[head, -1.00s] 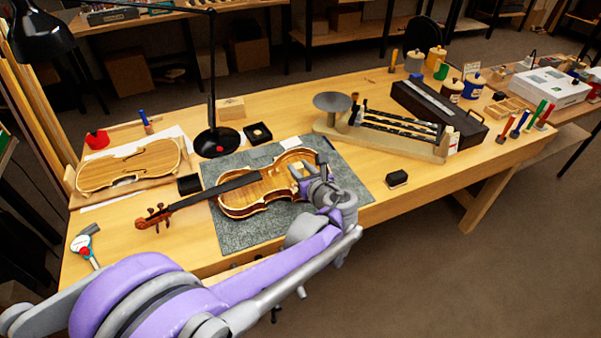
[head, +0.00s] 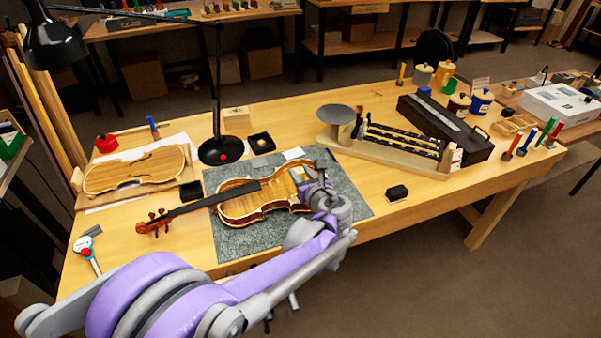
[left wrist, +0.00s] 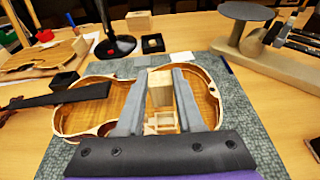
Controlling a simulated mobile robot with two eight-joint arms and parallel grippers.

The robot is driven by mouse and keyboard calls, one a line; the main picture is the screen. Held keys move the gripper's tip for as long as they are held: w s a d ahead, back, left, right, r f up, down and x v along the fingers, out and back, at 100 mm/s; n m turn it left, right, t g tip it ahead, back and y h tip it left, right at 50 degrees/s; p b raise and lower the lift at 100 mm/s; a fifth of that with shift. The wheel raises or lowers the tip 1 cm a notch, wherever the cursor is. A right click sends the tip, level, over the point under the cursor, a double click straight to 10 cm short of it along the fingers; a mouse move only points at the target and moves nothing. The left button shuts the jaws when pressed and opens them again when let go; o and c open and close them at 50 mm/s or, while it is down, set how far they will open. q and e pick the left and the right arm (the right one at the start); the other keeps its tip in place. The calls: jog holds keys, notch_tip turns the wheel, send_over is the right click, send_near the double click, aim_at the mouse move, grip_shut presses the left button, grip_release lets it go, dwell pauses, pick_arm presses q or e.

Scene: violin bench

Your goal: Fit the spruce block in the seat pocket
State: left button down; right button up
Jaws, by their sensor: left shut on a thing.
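The violin (head: 262,197) lies open, without its top, on a grey mat; its inside and ribs show. My left gripper (head: 309,174) is over the right end of the body. In the left wrist view my left gripper (left wrist: 159,78) is shut on the spruce block (left wrist: 160,88), a pale upright piece between the two grey fingers. The seat pocket (left wrist: 162,122), a small pale wooden frame, shows inside the body, just below the block in the picture. Whether the block touches it I cannot tell. My right gripper is in no view.
The grey mat (head: 229,240) lies under the violin. A lamp base (head: 221,150), a small black box (head: 261,143) and a balance (head: 390,150) stand behind. A violin plate (head: 135,169) lies at left. A small black block (head: 397,193) sits right, with bare bench around it.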

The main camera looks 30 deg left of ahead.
pick_arm(q)
jog(key=shift+f+b, duration=1.9)
jog(key=shift+f, duration=0.85)
jog(key=shift+f+b, duration=1.05)
jog(key=shift+f, duration=0.3)
jog(key=shift+c, duration=2.3)
grip_release()
jog(key=p+v, duration=0.1)
jog(key=v, duration=1)
jog(key=shift+w, duration=0.1)
